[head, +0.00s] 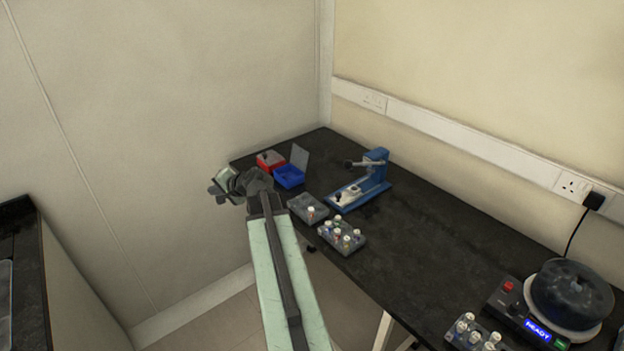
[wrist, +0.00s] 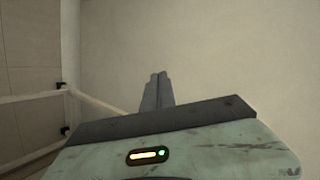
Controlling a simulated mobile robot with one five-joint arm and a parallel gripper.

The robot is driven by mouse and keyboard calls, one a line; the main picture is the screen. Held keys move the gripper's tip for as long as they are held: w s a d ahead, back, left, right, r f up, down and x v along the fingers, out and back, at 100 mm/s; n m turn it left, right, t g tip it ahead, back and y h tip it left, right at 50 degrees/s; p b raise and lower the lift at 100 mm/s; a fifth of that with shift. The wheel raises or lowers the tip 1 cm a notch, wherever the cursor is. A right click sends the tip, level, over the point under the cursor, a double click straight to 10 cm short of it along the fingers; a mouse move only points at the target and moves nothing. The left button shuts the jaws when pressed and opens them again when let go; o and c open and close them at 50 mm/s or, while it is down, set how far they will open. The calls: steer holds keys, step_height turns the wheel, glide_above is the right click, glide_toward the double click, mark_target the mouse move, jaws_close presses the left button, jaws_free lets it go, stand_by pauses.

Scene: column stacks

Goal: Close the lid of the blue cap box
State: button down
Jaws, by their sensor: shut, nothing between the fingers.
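The blue cap box (head: 287,179) sits at the far left end of the black bench in the head view. Its clear grey lid (head: 300,157) stands up, open, at the box's right back side. My gripper (head: 216,191) is left of the box, out past the bench's left end and apart from the box. In the wrist view my gripper (wrist: 157,78) is shut, with its two fingers together and empty, in front of a plain wall. The cap box does not show in the wrist view.
A red box (head: 270,159) stands just left of the blue one. A blue press (head: 362,182) stands to the right. Grey racks with vials (head: 343,237) line the front edge. A centrifuge-like device (head: 570,295) is at the near right. The bench's middle (head: 430,235) is clear.

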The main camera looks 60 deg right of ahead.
mark_target(302, 157)
steer(key=s+d+m+h+b, duration=0.1)
steer(key=s+d+m+h, duration=0.1)
steer(key=d, duration=0.5)
steer(key=s+d+f+m+t+h+b, duration=0.1)
steer(key=s+d+m+h+b, duration=0.1)
steer(key=s+d, duration=0.3)
steer(key=s+d+f+m+h+b, duration=0.1)
steer(key=s+d+m+h, duration=0.1)
steer(key=d, duration=0.7)
steer(key=shift+s+m+t+b, duration=0.4)
steer(key=shift+s+m, duration=0.3)
steer(key=shift+m, duration=0.3)
steer(key=s+d+r+m+g+h+b, duration=0.15)
steer(key=s+d+m+h, duration=0.35)
steer(key=s+d, duration=0.6)
steer(key=x, duration=0.3)
steer(key=b+x, duration=0.1)
steer(key=x, duration=0.6)
steer(key=shift+w+a+f+b, duration=0.1)
steer(key=shift+w+a+b, duration=0.2)
steer(key=shift+w, duration=0.2)
steer(key=shift+s, duration=0.1)
